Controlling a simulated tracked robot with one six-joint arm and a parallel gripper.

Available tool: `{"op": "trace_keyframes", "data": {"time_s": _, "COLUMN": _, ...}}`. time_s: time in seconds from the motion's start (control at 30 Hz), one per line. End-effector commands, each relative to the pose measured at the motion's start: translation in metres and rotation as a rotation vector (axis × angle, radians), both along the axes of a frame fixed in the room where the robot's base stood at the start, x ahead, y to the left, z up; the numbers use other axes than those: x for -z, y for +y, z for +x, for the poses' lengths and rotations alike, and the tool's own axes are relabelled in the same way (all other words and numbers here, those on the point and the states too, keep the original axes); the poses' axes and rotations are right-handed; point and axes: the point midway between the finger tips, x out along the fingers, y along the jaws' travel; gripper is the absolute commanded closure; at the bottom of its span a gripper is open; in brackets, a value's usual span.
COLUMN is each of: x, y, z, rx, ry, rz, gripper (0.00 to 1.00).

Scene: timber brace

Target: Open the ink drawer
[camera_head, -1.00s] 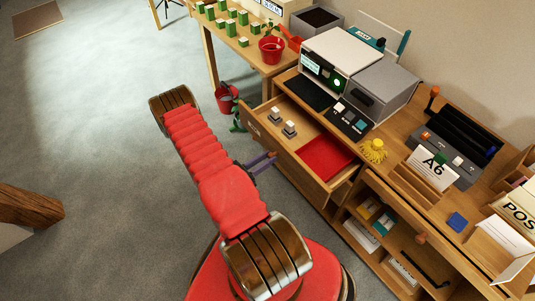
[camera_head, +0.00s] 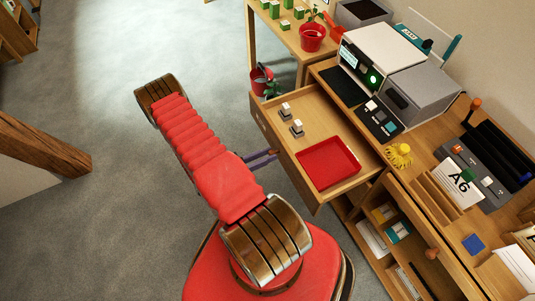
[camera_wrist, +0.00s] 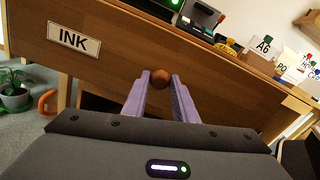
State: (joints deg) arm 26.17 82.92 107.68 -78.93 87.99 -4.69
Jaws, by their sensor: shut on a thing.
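The ink drawer (camera_head: 270,128) stands pulled out from the desk in the head view, with two small grey-and-white stamps (camera_head: 291,119) and a red tray (camera_head: 327,163) inside. In the wrist view its wooden front (camera_wrist: 215,75) carries an INK label (camera_wrist: 74,39) and a round brown knob (camera_wrist: 161,77). My gripper (camera_wrist: 161,84) is shut on the knob, its purple fingers on either side of it. In the head view the fingers (camera_head: 262,157) reach the drawer front, and the knob is hidden there.
A printer-like machine (camera_head: 385,55) and a yellow object (camera_head: 399,155) stand on the desktop. Open shelves (camera_head: 390,225) lie below. A red pot (camera_head: 312,37) stands on a plant table at the back.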

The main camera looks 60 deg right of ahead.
Motion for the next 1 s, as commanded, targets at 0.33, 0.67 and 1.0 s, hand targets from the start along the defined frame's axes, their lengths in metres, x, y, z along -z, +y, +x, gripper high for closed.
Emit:
{"op": "trace_keyframes", "data": {"time_s": 0.33, "x": 0.001, "y": -0.002, "z": 0.002, "rx": -0.003, "ry": -0.006, "rz": 0.0, "gripper": 0.65}}
{"op": "trace_keyframes", "data": {"time_s": 0.67, "x": 0.0, "y": -0.002, "z": 0.0, "rx": 0.001, "ry": -0.003, "rz": 0.0, "gripper": 0.56}}
{"op": "trace_keyframes", "data": {"time_s": 1.0, "x": 0.0, "y": 0.01, "z": 0.01, "rx": -0.001, "ry": -0.002, "rz": 0.0, "gripper": 0.56}}
